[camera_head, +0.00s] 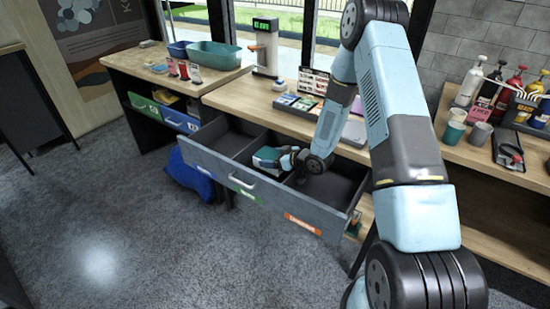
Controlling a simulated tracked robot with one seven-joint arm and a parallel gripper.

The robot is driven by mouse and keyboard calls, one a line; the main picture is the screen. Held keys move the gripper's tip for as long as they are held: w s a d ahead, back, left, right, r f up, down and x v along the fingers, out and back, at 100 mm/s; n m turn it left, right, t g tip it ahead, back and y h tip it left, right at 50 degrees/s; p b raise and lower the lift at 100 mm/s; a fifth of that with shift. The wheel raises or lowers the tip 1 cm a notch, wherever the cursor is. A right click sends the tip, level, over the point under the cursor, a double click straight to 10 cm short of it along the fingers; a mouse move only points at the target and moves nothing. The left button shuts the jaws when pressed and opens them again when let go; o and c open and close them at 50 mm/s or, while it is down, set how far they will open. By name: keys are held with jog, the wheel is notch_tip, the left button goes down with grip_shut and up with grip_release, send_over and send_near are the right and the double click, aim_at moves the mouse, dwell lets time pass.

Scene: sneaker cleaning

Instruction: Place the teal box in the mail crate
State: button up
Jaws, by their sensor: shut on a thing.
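My gripper (284,160) is low over the pulled-out grey drawer (213,167), reaching in from the right near its middle divider. It is shut on a small teal and dark thing (266,156), which I take for the teal box. The wrist hides part of it, and the fingers are too small to make out. I cannot tell whether the box touches the drawer floor. No container in view can be named surely as the mail crate.
The drawer's left and right compartments look mostly empty. Bottles and cups (453,132) crowd the right counter. A blue bag (188,178) lies below.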

jog(key=shift+s+f, duration=0.15)
jog(key=shift+f, duration=0.3)
jog(key=shift+s+f, duration=0.15)
jog(key=o, duration=1)
jog(key=shift+d+f, duration=0.1)
jog(key=shift+o, duration=0.2)
jog(key=shift+r, duration=0.3)
jog(key=shift+d+r, duration=0.25)
jog(key=v, duration=1.1)
jog(key=shift+r, duration=0.5)
